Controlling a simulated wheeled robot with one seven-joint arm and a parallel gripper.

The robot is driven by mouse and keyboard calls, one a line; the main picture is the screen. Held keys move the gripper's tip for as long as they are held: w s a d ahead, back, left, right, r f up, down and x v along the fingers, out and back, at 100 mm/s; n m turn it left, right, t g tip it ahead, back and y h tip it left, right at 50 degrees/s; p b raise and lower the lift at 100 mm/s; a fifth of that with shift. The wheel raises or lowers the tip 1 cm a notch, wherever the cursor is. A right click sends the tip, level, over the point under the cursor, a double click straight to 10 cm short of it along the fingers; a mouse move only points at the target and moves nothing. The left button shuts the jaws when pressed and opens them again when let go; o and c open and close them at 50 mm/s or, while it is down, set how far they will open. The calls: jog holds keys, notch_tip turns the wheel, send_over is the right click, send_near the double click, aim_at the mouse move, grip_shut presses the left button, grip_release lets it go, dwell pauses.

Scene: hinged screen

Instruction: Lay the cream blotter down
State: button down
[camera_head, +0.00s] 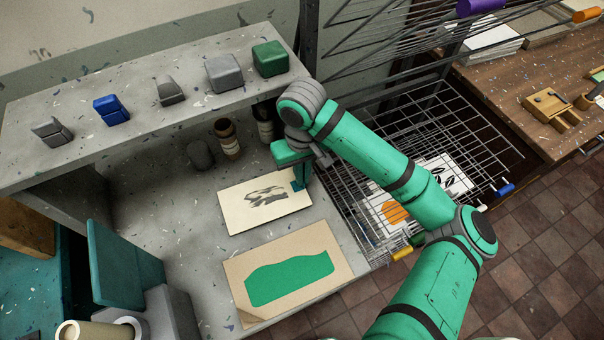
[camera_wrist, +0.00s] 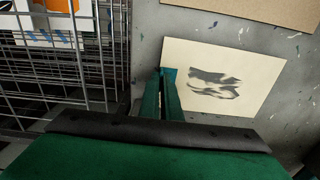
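A cream sheet with a smeared grey print, which I take to be the cream blotter (camera_head: 240,209), shows at the middle of the grey bench. It looks about level; I cannot tell whether it touches the bench all over. A small teal tab (camera_head: 298,185) is on its right edge. My gripper (camera_head: 303,181) is at that edge, fingers pointing down. In the wrist view the fingers (camera_wrist: 164,82) are close together at the tab, on the left edge of the blotter (camera_wrist: 255,75), and appear shut on it. The fingertip contact itself is partly hidden.
A tan board (camera_head: 318,240) with a green shape lies in front of the blotter. A shelf (camera_head: 190,105) with several small blocks runs behind. A wire rack (camera_head: 440,125) stands to the right, under my arm. A teal upright panel (camera_head: 112,265) is at left.

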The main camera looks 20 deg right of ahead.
jog(key=shift+f, duration=0.5)
dwell(0.5)
jog(key=c, duration=1.9)
grip_release()
jog(key=shift+c, duration=0.5)
jog(key=shift+r, duration=3.55)
